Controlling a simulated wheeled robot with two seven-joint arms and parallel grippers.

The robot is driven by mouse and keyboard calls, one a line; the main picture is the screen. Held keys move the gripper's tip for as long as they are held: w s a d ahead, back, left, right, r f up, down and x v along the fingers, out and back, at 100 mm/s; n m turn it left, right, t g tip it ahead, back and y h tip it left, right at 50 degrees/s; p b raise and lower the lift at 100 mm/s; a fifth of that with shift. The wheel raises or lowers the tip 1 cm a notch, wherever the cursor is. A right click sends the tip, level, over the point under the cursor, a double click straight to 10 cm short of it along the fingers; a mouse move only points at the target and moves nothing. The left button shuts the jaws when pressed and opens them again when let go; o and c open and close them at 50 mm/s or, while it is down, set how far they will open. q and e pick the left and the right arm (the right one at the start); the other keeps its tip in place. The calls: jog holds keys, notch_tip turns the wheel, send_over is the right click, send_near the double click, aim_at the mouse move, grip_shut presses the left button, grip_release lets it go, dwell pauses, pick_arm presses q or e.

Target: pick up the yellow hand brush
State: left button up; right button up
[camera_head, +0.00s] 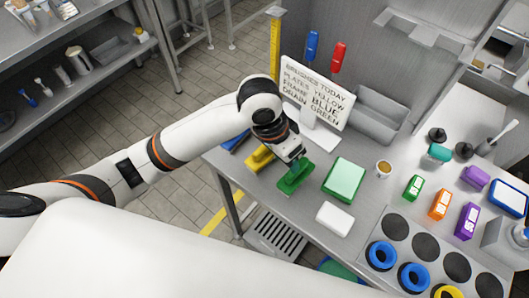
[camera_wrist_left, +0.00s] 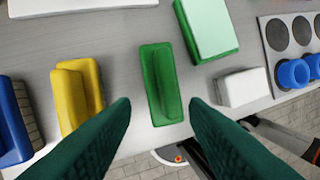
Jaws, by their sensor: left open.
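The yellow hand brush (camera_head: 260,158) lies on the grey bench near its left end, between a blue brush (camera_head: 236,141) and a green brush (camera_head: 296,178). In the left wrist view the yellow brush (camera_wrist_left: 78,92) is left of centre, partly behind the left finger. My left gripper (camera_head: 293,153) is above the bench, just right of the yellow brush. In the wrist view its dark green fingers (camera_wrist_left: 160,104) are spread wide and empty. The green brush (camera_wrist_left: 160,85) shows between them, and the yellow one is outside them to the left. My right gripper is not in view.
A lettered sign (camera_head: 317,90) stands behind the brushes. A green-topped block (camera_head: 344,179) and a white block (camera_head: 335,218) lie to the right. A plate with dark discs and blue rings (camera_head: 381,254) is further right. The bench edge is near the brushes.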

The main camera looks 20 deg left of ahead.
pick_arm(q)
jog(key=w+a+r+n+y, duration=0.1)
jog(key=w+a+r+y, duration=0.2)
jog(key=w+a+r, duration=0.25)
jog(key=g+p, duration=0.1)
send_over(264, 152)
jog(key=w, duration=0.1)
jog(key=shift+n, duration=0.3)
jog(key=f, duration=0.5)
jog(key=shift+w+a+f, duration=0.1)
jog(key=shift+w, duration=0.1)
jog(key=shift+a+f+p, duration=0.1)
jog(key=shift+f+p, duration=0.6)
jog(key=shift+f, duration=2.05)
jog(key=shift+c, duration=0.5)
grip_shut()
